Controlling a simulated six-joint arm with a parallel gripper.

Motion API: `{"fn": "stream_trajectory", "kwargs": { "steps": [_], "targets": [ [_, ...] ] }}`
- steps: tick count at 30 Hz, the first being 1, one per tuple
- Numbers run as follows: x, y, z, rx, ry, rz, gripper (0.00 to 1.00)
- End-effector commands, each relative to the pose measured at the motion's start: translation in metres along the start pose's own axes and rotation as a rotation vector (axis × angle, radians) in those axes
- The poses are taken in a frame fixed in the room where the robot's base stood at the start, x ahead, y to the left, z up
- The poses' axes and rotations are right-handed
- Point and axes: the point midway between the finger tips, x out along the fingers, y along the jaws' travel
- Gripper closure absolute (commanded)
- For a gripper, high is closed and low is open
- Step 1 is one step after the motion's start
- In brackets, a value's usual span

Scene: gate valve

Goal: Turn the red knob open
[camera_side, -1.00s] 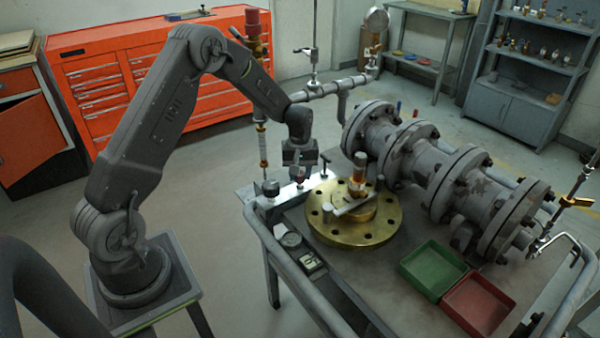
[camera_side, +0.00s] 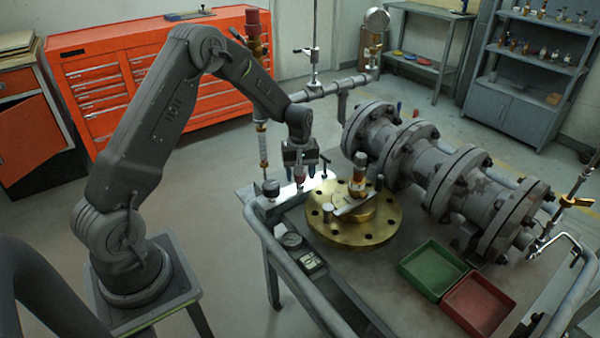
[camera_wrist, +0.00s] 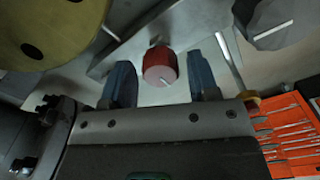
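In the wrist view the red knob (camera_wrist: 160,66) shows between the two blue-grey fingers of my gripper (camera_wrist: 162,80). There is a visible gap on each side, so the fingers look apart from it. In the side view my gripper (camera_side: 300,168) points down just over the knob, fingers spread. Whether the fingertips reach down beside the knob is hard to tell.
A brass flange (camera_side: 325,233) with a valve stem (camera_side: 359,170) stands just right of the knob. Large grey flanged pipes (camera_side: 430,165) lie behind. Green (camera_side: 432,268) and red (camera_side: 478,305) trays are at the front right.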

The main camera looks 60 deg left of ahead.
Motion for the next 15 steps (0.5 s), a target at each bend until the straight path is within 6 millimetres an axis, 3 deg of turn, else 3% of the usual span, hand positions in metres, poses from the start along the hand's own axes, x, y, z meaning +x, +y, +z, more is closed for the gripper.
{"fn": "stream_trajectory", "kwargs": {
  "steps": [10, 15],
  "targets": [
    [-0.001, 0.0, 0.0, 0.002, 0.0, -0.001, 0.39],
    [-0.021, 0.0, 0.0, 0.002, 0.002, 0.002, 0.39]
  ]
}}
